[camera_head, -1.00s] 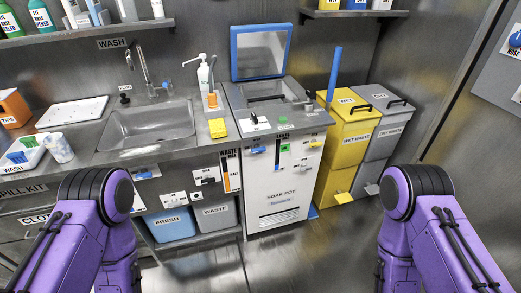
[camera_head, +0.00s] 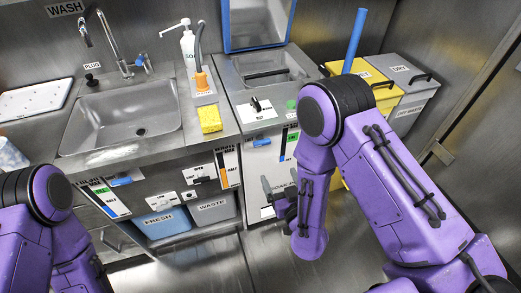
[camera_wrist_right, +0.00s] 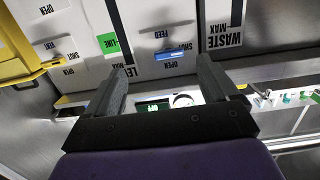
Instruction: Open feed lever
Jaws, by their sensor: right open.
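The feed lever is a small blue bar (camera_wrist_right: 170,55) on the white front panel of the soak pot unit. In the wrist view it lies crosswise by the upside-down FEED, SHUT and OPEN labels, and shows between and just beyond my right fingertips. In the head view the blue lever (camera_head: 262,142) sits high on the panel, under the worktop. My right gripper (camera_head: 271,196) is in front of this panel, lower than the lever. In the wrist view the right gripper (camera_wrist_right: 162,65) is open and empty, apart from the lever. My left arm shows at the left edge; its gripper is hidden.
The sink (camera_head: 125,115) is left, with FRESH (camera_head: 165,222) and WASTE (camera_head: 213,208) bins below. Yellow and grey bins stand right. A yellow sponge (camera_head: 210,119) lies on the counter edge.

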